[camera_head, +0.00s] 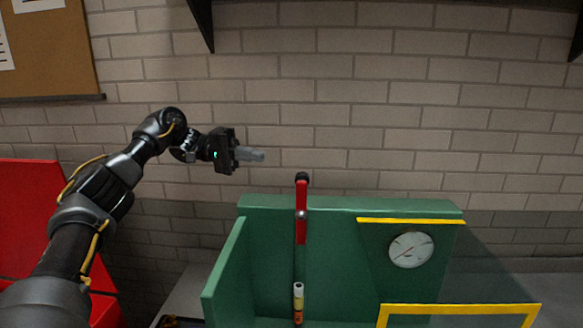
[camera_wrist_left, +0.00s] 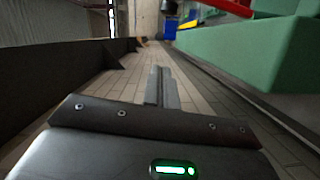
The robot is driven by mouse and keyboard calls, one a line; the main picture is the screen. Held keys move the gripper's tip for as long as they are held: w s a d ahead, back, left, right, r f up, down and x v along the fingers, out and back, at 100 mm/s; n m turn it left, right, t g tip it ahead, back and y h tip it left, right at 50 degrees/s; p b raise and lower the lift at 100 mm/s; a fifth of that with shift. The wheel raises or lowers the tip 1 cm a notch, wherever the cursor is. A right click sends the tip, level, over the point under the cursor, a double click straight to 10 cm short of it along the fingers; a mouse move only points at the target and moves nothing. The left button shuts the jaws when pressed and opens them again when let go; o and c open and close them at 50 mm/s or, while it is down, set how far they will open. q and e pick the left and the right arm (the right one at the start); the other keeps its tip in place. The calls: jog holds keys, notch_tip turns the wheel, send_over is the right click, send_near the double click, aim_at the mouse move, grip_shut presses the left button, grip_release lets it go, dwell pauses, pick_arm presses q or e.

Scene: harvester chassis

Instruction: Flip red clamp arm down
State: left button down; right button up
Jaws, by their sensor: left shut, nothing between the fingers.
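The red clamp arm (camera_head: 301,212) stands upright on the green chassis (camera_head: 350,204), with a dark knob at its top and a pivot part-way down. My left gripper (camera_head: 262,156) is shut and empty. It is in the air above and left of the clamp arm's top, apart from it, and points right. In the left wrist view its shut fingers (camera_wrist_left: 161,88) point away over the brick wall. Part of a red bar (camera_wrist_left: 228,6) shows at that view's top right, beside the green chassis (camera_wrist_left: 250,45). My right gripper is in neither view.
A white and orange cylinder (camera_head: 298,302) stands inside the chassis below the clamp arm. A dial gauge (camera_head: 410,250) and a yellow frame (camera_head: 460,309) are at its right. A red object (camera_head: 28,215) is at the far left. The air around the gripper looks free.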

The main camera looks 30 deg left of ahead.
pick_arm(q)
jog(key=shift+w+f, duration=0.1)
jog(key=shift+f, duration=0.05)
jog(key=shift+b+x, duration=0.55)
jog(key=shift+x, duration=0.5)
jog(key=p+x, duration=0.1)
jog(key=x, duration=0.6)
jog(key=shift+d+p, duration=0.3)
jog(key=shift+p, duration=0.05)
jog(key=shift+s+d+f+p, duration=0.1)
jog(key=shift+s+d+p, duration=0.2)
jog(key=shift+s, duration=0.2)
jog(key=shift+s+d+f+p, duration=0.1)
jog(key=shift+s+d+p, duration=0.05)
jog(key=shift+s+d, duration=0.35)
jog(key=shift+s+f, duration=0.1)
jog(key=shift+s, duration=0.65)
jog(key=shift+d+f, duration=0.1)
jog(key=shift+d, duration=0.1)
jog(key=shift+s+a, duration=0.1)
jog(key=shift+a, duration=0.05)
